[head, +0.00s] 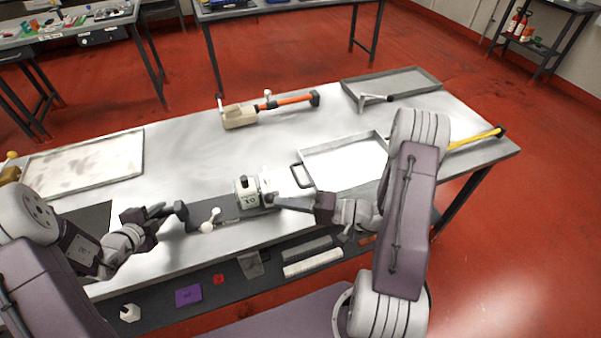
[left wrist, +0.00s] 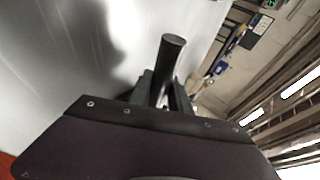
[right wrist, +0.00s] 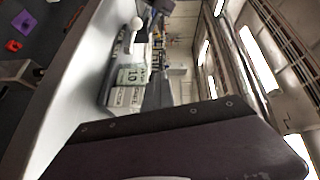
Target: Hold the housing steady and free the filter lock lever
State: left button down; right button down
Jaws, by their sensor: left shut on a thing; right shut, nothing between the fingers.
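The housing (head: 245,194), a pale block labelled 10, stands near the table's front edge. It also shows in the right wrist view (right wrist: 130,76). A white-knobbed lever (head: 209,223) is left of the housing; its knob is near the top of the right wrist view (right wrist: 136,23). I cannot tell how it joins the housing. My right gripper (head: 279,201) is shut and empty at the housing's right side; contact is unclear.
A grey tray (head: 345,140) with a dark handle lies right of the housing. A flat worn tray (head: 85,160) is at the left. The table middle behind the housing is clear.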

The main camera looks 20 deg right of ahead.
pick_arm(q)
jog(key=shift+s+d+f, duration=0.25)
jog(key=shift+d+f, duration=0.05)
pick_arm(e)
jog(key=shift+s+a+f, duration=0.15)
pick_arm(q)
jog(key=shift+a+f, duration=0.1)
jog(key=shift+a, duration=0.15)
pick_arm(e)
jog(key=s+d+r, duration=0.1)
jog(key=s+d, duration=0.3)
jog(key=s, duration=0.7)
jog(key=shift+r, duration=0.2)
pick_arm(q)
jog(key=c, duration=1.1)
grip_release()
jog(key=shift+c, duration=0.2)
jog(key=shift+w, duration=0.25)
pick_arm(e)
jog(key=shift+w+a, duration=0.1)
jog(key=shift+w, duration=0.05)
pick_arm(q)
jog(key=shift+a, duration=0.1)
